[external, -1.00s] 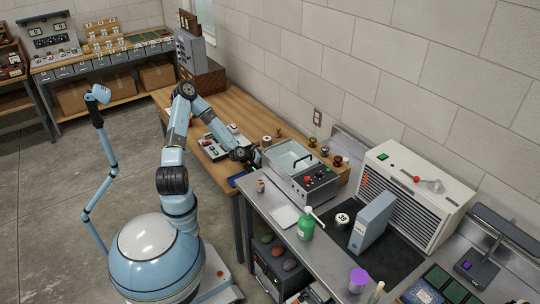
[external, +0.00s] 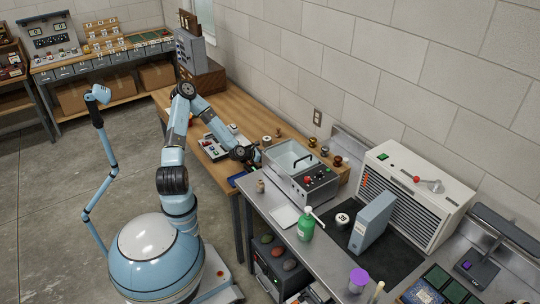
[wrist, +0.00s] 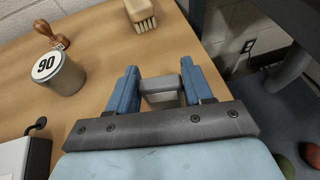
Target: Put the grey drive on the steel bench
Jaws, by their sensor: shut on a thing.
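My gripper (wrist: 160,88) is shut on a small grey block, which looks like the grey drive (wrist: 161,83). Its two blue fingers stand on either side of it, and the fingers hide part of it. The wooden bench top lies below it in the wrist view; I cannot tell whether the drive touches it. In the external view my gripper (external: 254,160) is at the right end of the wooden bench, beside the steel bench (external: 325,252), and the drive cannot be made out there. The steel bench runs along the wall to the lower right.
The steel bench carries a steel basin unit (external: 300,172), white tray (external: 284,217), green bottle (external: 305,230), blue-grey upright box (external: 371,222), purple-topped cup (external: 358,279) and white vented machine (external: 415,188). In the wrist view a labelled canister (wrist: 60,75) and brush (wrist: 142,22) stand nearby.

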